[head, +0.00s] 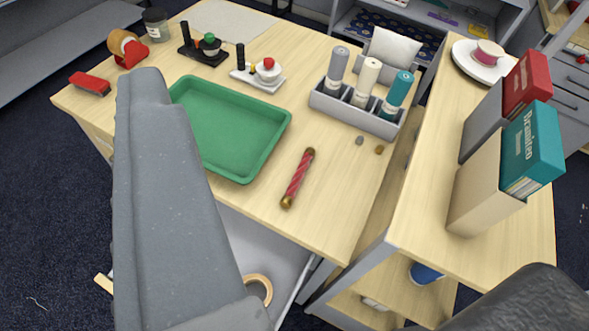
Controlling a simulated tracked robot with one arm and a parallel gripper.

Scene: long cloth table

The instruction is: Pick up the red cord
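The red cord (298,178) is a short twisted red length with gold-brown ends. It lies on the pale wooden table (335,215), to the right of the green tray and near the table's front edge. My gripper (342,172) shows as a large grey finger at left and a darker part at the bottom right corner. The two are wide apart with nothing held between them. The cord appears in the gap between them, and no contact shows. The left finger hides part of the green tray and table.
A green tray (258,152) lies left of the cord. A grey holder (356,117) with several bottles stands behind it, with two small pebbles (360,140) nearby. A shelf (422,215) at right bears book-like boxes (533,148). Bare table surrounds the cord.

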